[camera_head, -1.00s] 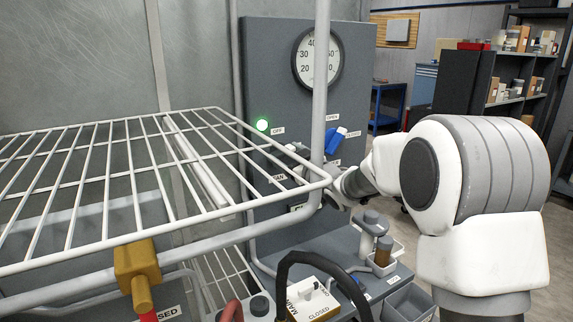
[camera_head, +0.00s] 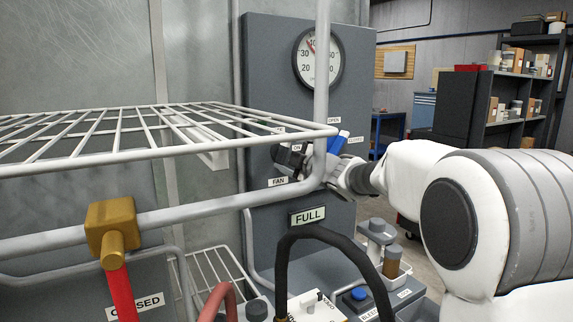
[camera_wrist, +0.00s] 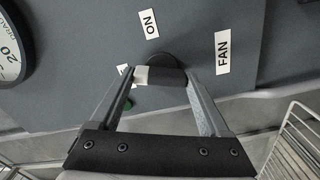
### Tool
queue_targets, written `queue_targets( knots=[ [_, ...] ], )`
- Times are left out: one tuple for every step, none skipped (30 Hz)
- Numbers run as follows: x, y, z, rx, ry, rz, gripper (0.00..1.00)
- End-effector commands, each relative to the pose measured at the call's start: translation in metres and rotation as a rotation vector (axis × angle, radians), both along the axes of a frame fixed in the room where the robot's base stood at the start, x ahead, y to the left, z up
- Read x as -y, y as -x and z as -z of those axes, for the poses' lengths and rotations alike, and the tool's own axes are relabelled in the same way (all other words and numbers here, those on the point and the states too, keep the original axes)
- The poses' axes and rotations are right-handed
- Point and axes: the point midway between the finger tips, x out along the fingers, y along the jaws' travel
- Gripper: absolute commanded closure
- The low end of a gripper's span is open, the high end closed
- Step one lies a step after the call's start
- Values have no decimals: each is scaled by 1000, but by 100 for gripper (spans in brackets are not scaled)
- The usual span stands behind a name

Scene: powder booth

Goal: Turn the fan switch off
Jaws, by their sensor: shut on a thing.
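The fan switch (camera_wrist: 165,70) is a dark round knob with a pale grey block at its left side, on the grey panel in the wrist view. The labels "ON" (camera_wrist: 149,24) and "FAN" (camera_wrist: 222,52) are beside it. My gripper (camera_wrist: 160,78) is shut on the switch, one finger on each side. A second small label by the left finger is mostly covered. In the head view my gripper (camera_head: 298,160) is at the panel (camera_head: 265,60), partly behind the rack and a pipe.
A white wire rack (camera_head: 160,150) and a grey pipe (camera_head: 321,70) stand in front of the panel. A blue-handled valve (camera_head: 338,142) is close to my wrist. A dial gauge (camera_head: 318,57) is above. A black hose (camera_head: 285,260) arches below. A dull green lamp (camera_wrist: 128,104) is near the left finger.

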Motion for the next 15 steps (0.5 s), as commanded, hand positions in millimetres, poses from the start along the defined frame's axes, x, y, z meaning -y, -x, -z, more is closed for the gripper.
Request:
queue_targets(
  knots=[
    [0, 0, 4, 24, 33, 0, 76],
    [0, 0, 4, 37, 55, 0, 76],
    [0, 0, 4, 55, 82, 1, 76],
    [0, 0, 3, 68, 99, 1, 76],
    [0, 0, 3, 81, 118, 1, 76],
    [0, 0, 3, 96, 140, 0, 76],
    [0, 0, 3, 108, 158, 0, 76],
    [0, 0, 3, 118, 173, 0, 76],
    [-1, 1, 2, 130, 191, 0, 76],
    [-1, 1, 2, 140, 205, 0, 76],
    [-1, 1, 2, 147, 217, 0, 76],
    [-1, 1, 2, 157, 233, 0, 76],
    [-1, 1, 2, 165, 244, 0, 76],
    [-1, 1, 2, 171, 253, 0, 76],
    [-1, 1, 1, 178, 264, 0, 76]
  ],
)
